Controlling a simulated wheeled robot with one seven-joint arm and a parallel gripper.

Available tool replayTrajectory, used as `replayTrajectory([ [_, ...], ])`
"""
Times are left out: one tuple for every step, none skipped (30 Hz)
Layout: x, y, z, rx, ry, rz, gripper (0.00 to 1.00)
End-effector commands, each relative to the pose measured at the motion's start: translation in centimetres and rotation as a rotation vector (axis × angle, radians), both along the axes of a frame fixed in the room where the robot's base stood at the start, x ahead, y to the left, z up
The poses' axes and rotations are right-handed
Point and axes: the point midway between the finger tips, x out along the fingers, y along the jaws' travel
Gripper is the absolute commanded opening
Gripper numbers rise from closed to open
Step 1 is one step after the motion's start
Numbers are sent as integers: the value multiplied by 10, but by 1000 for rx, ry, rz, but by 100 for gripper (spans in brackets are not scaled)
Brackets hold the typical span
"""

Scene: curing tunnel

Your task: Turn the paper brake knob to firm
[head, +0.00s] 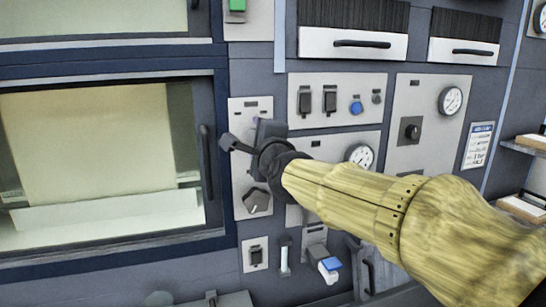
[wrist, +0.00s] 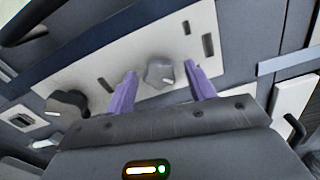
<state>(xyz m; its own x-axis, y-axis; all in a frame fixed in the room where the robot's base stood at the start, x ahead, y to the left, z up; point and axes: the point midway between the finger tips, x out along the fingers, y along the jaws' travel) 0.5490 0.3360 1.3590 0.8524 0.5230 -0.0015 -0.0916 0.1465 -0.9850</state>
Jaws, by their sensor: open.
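A light grey knob (wrist: 157,70) sits on a narrow pale panel (wrist: 222,48) in the wrist view, with a short white mark towards its lower right. My gripper (wrist: 161,73) is open, its two purple fingers on either side of the knob; I cannot tell whether they touch it. In the head view my gripper (head: 257,146) covers the upper part of this panel (head: 238,108) and hides the knob. A dark knob (head: 257,201) with a pale pointer is lower on the panel; it also shows in the wrist view (wrist: 68,104). No label is readable.
A glazed door (head: 100,150) with a dark handle (head: 207,160) is left of the panel. Switches and a blue button (head: 356,107) are to the upper right. A gauge (head: 360,156) is close to my arm. A blue-topped lever (head: 330,265) sticks out below.

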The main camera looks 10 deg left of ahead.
Motion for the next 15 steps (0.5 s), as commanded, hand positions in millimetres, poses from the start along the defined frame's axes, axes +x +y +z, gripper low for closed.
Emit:
replayTrajectory([
  [-5, -4, -2, -1, -3, -1, 55],
  [-8, -6, -2, -1, -4, -1, 55],
  [-13, -8, -2, -1, -5, -2, 55],
  [-17, -10, -3, -1, -4, -1, 55],
  [-21, -13, -3, -1, -5, -2, 55],
  [-26, -16, -3, -1, -5, -1, 55],
  [-30, -19, -3, 0, -6, -2, 55],
  [-34, -21, -3, 0, -6, -2, 55],
  [-39, -24, -4, -1, -5, -2, 55],
  [-43, -27, -4, -2, -4, -1, 55],
  [-48, -29, -4, -1, -5, -2, 55],
  [-53, -32, -4, -1, -5, -1, 55],
  [-57, -34, -4, 0, -5, -1, 55],
  [-61, -37, -4, 0, -6, -1, 55],
  [-67, -40, -5, -1, -5, -2, 55],
])
